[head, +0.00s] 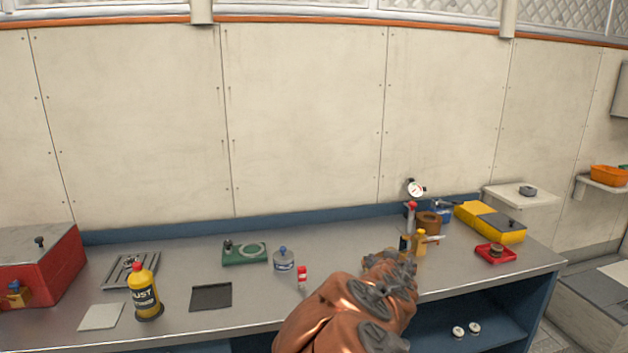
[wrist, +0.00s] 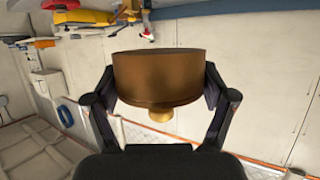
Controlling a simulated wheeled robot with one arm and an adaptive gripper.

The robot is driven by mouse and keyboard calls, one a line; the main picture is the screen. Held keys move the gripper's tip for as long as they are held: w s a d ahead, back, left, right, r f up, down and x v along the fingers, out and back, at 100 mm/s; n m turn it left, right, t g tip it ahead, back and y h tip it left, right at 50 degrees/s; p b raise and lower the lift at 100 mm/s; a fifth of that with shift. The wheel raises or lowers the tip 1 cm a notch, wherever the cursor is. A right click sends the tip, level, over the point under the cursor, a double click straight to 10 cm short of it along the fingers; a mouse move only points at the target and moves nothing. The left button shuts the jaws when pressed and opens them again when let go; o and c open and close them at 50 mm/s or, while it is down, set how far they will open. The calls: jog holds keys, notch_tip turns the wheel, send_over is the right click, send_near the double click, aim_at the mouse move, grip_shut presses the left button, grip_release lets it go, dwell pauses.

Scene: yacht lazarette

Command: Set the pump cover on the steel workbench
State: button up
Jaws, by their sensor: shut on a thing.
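My gripper (wrist: 160,95) is shut on a bronze-brown round piece with a small brass knob, which looks like the pump cover (wrist: 158,76). Its sides sit between the two fingers in the wrist view. In the head view my gripper (head: 397,262) is over the right half of the steel workbench (head: 190,260), and my arm hides most of what it holds. I cannot tell whether the cover touches the bench top.
Close beyond my gripper stand a brown cylinder (head: 428,222), a yellow-bodied fitting (head: 420,243) and a gauge (head: 415,189). A yellow case (head: 490,222) and red tray (head: 496,254) are to the right.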

jog(key=w+f+n+y, duration=0.3)
jog(key=f, duration=1)
jog(key=shift+d+f+t+y, duration=0.2)
jog(key=shift+t+y, duration=0.1)
jog(key=shift+y, duration=0.1)
jog(key=shift+w, duration=0.1)
dwell(0.9)
